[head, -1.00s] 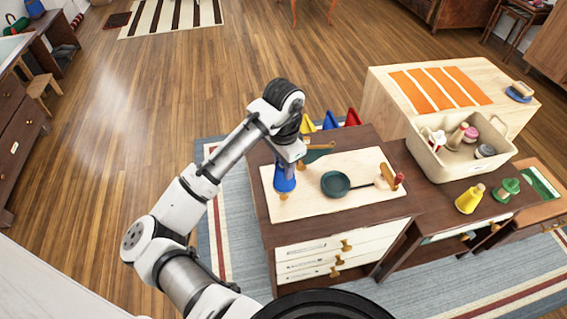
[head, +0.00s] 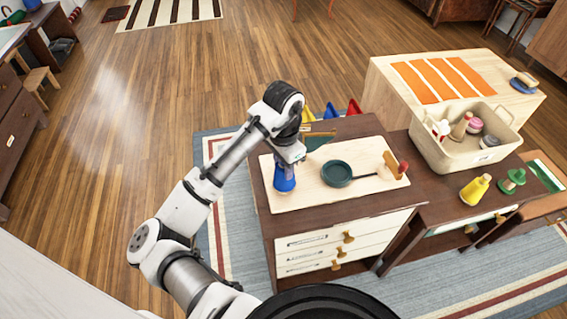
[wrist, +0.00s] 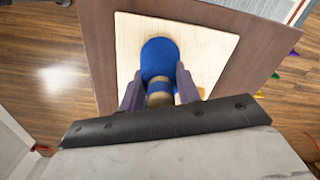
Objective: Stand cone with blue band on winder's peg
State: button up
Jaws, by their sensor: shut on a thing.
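My gripper (head: 286,164) is shut on a blue yarn cone (head: 284,182), pointing down at the left of the pale board. In the wrist view the cone (wrist: 160,57) has its wide blue end away from me; its narrow tan neck with a blue band is between my fingers (wrist: 159,74). The pale winder board (head: 309,199) lies on the brown cabinet top and carries a round dark green dish (head: 337,173) with a dark rod and a wooden post with a red knob (head: 402,168). No peg shows under the cone; I cannot tell whether the cone touches the board.
A cream bin (head: 452,158) with several spools stands on the right. A yellow cone (head: 475,189) and a green spool (head: 512,181) stand in front of it. Yellow, blue and red pieces (head: 331,110) show behind the cabinet. The front of the board is clear.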

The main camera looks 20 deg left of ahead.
jog(key=o, duration=1.1)
notch_tip(320, 180, up, 14)
jog(key=shift+f, duration=0.1)
dwell(0.4)
